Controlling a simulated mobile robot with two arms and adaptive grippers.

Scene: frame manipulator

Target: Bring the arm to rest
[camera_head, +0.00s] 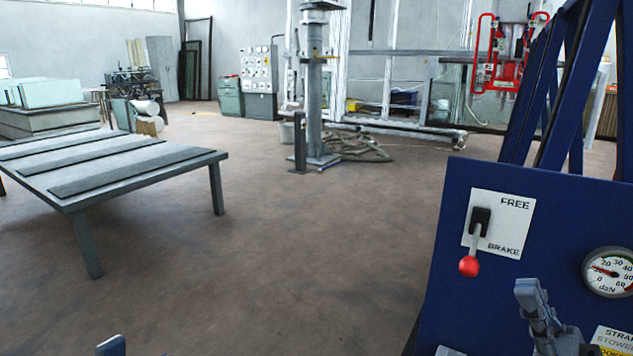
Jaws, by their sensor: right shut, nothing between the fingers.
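My right gripper (535,300) is at the lower right in the head view, in front of the blue panel (450,225). Its fingers point up and are shut, with nothing between them. It is apart from the lever (474,243), which hangs down with its red knob (469,266) near the word BRAKE on a white FREE/BRAKE plate (510,220). A small grey-blue tip (111,346) at the bottom left edge appears to be part of my left gripper; the rest is cut off, so its opening cannot be seen.
A round dial gauge (608,272) and a partly hidden STRAP label (615,338) are on the panel beside my right gripper. Blue frame bars (570,85) rise above it. A low grey table (100,165) stands at left. The floor between is clear.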

